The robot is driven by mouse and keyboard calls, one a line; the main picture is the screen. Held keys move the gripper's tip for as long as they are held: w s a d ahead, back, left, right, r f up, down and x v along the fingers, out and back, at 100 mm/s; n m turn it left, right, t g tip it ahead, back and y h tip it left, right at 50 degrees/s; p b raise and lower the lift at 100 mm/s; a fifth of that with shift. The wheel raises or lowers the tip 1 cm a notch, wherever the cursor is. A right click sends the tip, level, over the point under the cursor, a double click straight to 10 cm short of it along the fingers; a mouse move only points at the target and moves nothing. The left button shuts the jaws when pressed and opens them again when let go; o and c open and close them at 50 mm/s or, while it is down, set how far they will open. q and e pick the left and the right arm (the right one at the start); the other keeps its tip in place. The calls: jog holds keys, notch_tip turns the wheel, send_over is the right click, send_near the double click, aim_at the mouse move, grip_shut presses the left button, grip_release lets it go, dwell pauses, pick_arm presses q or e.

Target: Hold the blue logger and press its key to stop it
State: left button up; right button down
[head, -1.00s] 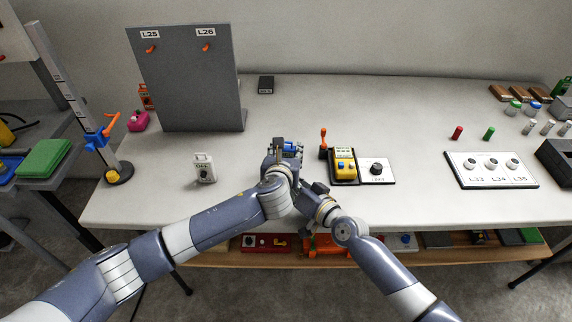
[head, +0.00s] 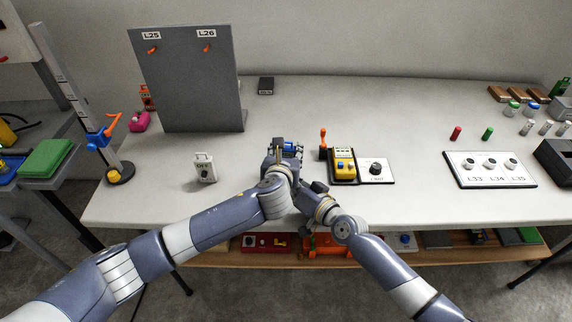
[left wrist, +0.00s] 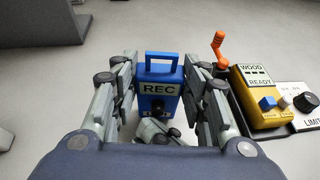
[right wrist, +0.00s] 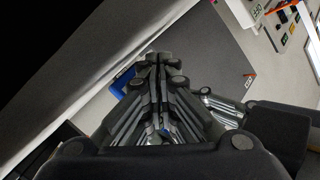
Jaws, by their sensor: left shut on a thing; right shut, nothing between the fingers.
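The blue logger (left wrist: 172,76) stands upright in the left wrist view, with a handle on top, a REC label and a dark round key (left wrist: 158,105) below it. My left gripper (left wrist: 160,85) is shut on the logger, its fingers along both sides. My right gripper (right wrist: 158,62) is shut and empty. Its tips show low in front of the logger in the left wrist view, close below the key; I cannot tell whether they touch it. The logger's lower label is partly covered.
A yellow WOOD device (head: 344,165) and a dial panel (head: 377,170) stand just right of my grippers, with an orange lever (head: 323,140) beside them. A white OFF device (head: 204,169) stands left. A grey board (head: 185,85) rises behind it.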

jog(key=shift+w+d+r, duration=0.35)
jog(key=shift+w+r, duration=0.15)
jog(key=shift+r, duration=0.1)
jog(key=shift+s, duration=0.1)
jog(key=shift+s+a+f, duration=0.1)
jog(key=shift+s+f, duration=0.1)
jog(key=shift+s, duration=0.3)
jog(key=shift+s+a+f, duration=0.1)
jog(key=shift+s+f, duration=0.05)
jog(key=shift+s, duration=0.3)
jog(key=shift+s+a, duration=0.2)
jog(key=shift+s, duration=1.3)
jog(key=shift+f, duration=0.1)
